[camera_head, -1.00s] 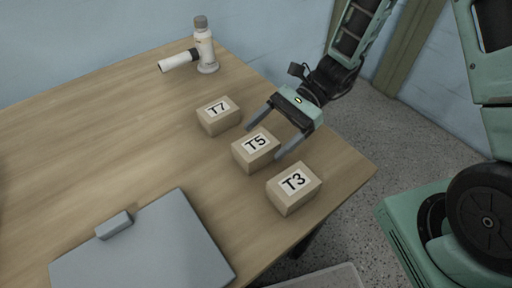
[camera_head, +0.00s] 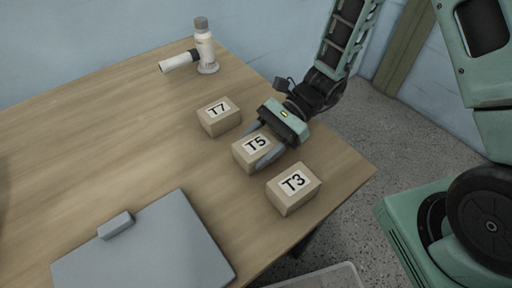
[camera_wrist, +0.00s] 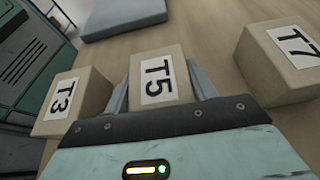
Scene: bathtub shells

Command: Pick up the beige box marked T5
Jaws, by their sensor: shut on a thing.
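The beige box marked T5 (camera_head: 246,155) sits on the wooden table, between two like boxes in the head view. My gripper (camera_head: 258,147) reaches over it from the upper right, with its fingers along the box's sides. In the wrist view the T5 box (camera_wrist: 172,62) stands between the two fingers of my gripper (camera_wrist: 160,82), its label facing up. My gripper is shut on the T5 box. The box appears to rest on the table still. Part of the box is hidden by the near finger in the head view.
The box marked T7 (camera_head: 219,122) stands just beyond, and the box marked T3 (camera_head: 293,192) stands close on the near side. A white bottle-like thing with a side tube (camera_head: 204,50) is at the back. A grey flat case (camera_head: 150,250) lies at the front left.

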